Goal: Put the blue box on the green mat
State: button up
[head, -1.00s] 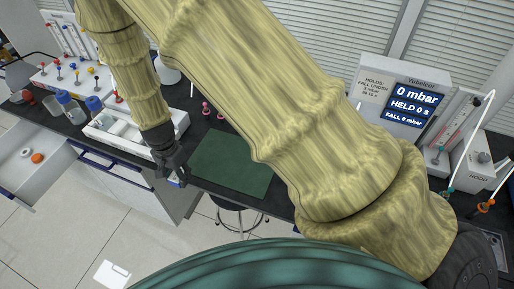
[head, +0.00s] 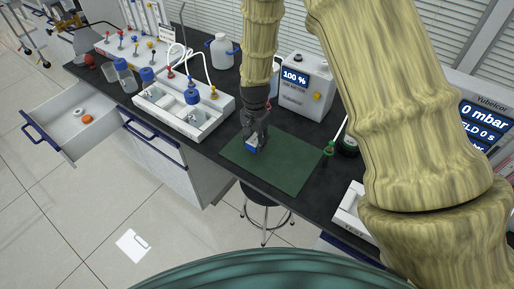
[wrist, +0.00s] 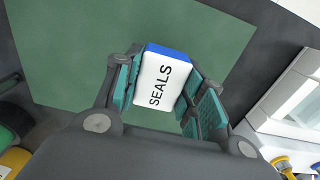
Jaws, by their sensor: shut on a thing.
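The blue box (head: 251,145) is between the fingers of my gripper (head: 255,138) in the head view. In the wrist view the box (wrist: 162,80) shows a white face marked SEALS and a blue edge. My gripper (wrist: 160,95) is shut on it, with teal pads on both sides. The green mat (head: 282,170) lies on the dark bench, and the box is over its left part. The mat (wrist: 75,60) spreads behind the box in the wrist view. I cannot tell whether the box touches the mat.
A white unit with blue-capped bottles (head: 190,118) stands left of the mat. A meter reading 100 % (head: 305,88) stands behind it. A green-topped item (head: 329,149) is near the mat's right edge. An open drawer (head: 75,135) juts out at left.

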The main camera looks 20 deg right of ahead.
aim_at(256, 138)
jog(key=shift+w+d, duration=0.1)
jog(key=shift+d, duration=0.15)
notch_tip(256, 138, down, 4)
jog(key=b, duration=0.3)
jog(key=shift+r, duration=0.15)
jog(key=shift+r, duration=0.1)
jog(key=o, duration=1)
jog(key=shift+r+b, duration=1.55)
jog(key=shift+r, duration=4.45)
